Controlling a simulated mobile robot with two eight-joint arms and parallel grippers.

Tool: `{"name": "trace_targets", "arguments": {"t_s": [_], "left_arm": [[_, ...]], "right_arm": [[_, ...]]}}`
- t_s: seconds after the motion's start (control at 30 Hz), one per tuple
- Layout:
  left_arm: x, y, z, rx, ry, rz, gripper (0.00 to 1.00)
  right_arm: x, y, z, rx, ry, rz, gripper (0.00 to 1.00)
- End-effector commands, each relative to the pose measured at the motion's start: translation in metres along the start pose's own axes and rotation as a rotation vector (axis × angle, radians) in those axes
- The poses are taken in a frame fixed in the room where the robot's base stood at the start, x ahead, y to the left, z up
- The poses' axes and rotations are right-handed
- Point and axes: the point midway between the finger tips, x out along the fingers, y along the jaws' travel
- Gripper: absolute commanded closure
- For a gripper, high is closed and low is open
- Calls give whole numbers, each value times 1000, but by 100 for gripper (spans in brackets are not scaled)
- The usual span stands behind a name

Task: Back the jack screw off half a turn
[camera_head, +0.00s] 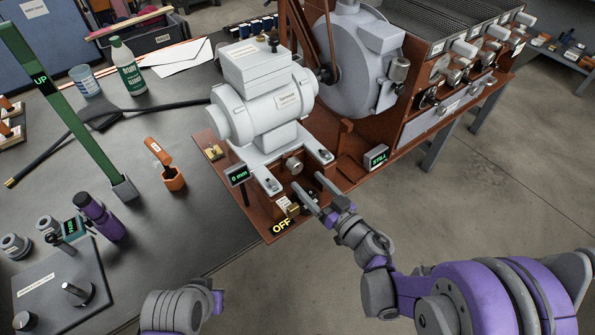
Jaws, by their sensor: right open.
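The grey motor (265,100) sits on a brown base plate (215,150) at the bench edge. A round silver screw head (293,166), apparently the jack screw, shows below the motor between its feet. A small display (238,175) beside it reads "0 mm". My right gripper (312,190) is open, its fingers pointing towards the motor base, just in front of and below the screw head. I see nothing between the fingers, and cannot tell whether they touch anything. My left arm shows at the bottom edge; its fingers are not visible.
An "OFF" sign (282,227) and brass padlock (293,210) are close to my right gripper. A "STILL" display (377,157) stands to the right. The roaster drum (350,60) rises behind. An orange holder (173,179) and green "UP" post (70,110) are left. Open floor lies front right.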

Motion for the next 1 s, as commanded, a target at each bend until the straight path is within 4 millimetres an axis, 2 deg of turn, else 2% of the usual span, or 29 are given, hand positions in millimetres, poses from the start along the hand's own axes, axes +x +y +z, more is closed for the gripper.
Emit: {"name": "trace_targets", "arguments": {"t_s": [0.1, 0.3, 0.47, 0.7, 0.77, 1.0], "left_arm": [[0, 0, 0, 0, 0, 0, 100], [0, 0, 0, 0, 0, 0, 100], [0, 0, 0, 0, 0, 0, 100], [0, 0, 0, 0, 0, 0, 100], [0, 0, 0, 0, 0, 0, 100], [0, 0, 0, 0, 0, 0, 100]], "right_arm": [[24, -1, 0, -1, 0, -2, 19], [51, 0, 0, 0, 0, 0, 19], [59, 0, 0, -2, 0, 1, 19], [60, 0, 0, -1, 0, 1, 19], [60, 0, 0, -1, 0, 2, 26], [60, 0, 0, -1, 0, 2, 69]]}}
